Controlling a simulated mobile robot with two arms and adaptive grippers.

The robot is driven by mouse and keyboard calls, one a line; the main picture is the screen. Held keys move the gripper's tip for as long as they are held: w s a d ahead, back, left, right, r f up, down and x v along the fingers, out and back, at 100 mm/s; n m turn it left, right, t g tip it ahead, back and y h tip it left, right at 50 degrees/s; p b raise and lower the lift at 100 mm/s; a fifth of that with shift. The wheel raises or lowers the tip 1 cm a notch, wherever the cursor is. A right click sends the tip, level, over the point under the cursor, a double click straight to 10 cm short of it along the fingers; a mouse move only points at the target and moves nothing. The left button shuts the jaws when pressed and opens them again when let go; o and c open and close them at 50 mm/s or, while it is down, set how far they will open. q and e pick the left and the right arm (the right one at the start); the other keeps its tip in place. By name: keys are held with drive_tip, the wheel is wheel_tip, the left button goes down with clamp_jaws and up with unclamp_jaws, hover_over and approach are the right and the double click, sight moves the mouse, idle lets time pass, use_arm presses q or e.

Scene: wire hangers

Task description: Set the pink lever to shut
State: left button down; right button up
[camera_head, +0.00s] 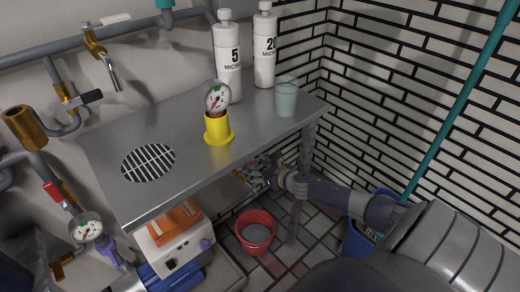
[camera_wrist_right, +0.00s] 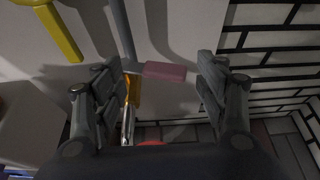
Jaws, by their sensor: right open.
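The pink lever (camera_wrist_right: 165,71) shows in the right wrist view as a short, flat bar lying crosswise beside a grey pipe (camera_wrist_right: 122,32). It lies between the two spread fingers of my right gripper (camera_wrist_right: 160,78), and a gap shows on its right side. I cannot tell how far beyond the fingertips it is. In the head view my right gripper (camera_head: 257,172) is below the front edge of the steel counter (camera_head: 190,120). The lever is hidden in that view. My right gripper is open. My left gripper is not in view.
A red bucket (camera_head: 255,232) stands on the tiled floor under my right gripper. The counter holds two white bottles, a cup (camera_head: 286,98) and a gauge in a yellow stand (camera_head: 217,130). A yellow handle (camera_wrist_right: 60,33) shows upper left in the wrist view.

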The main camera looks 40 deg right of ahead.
drive_tip(key=v, duration=1.1)
drive_tip(key=shift+s+r, duration=0.25)
drive_tip(key=shift+s, duration=0.1)
drive_tip(key=shift+a, duration=0.1)
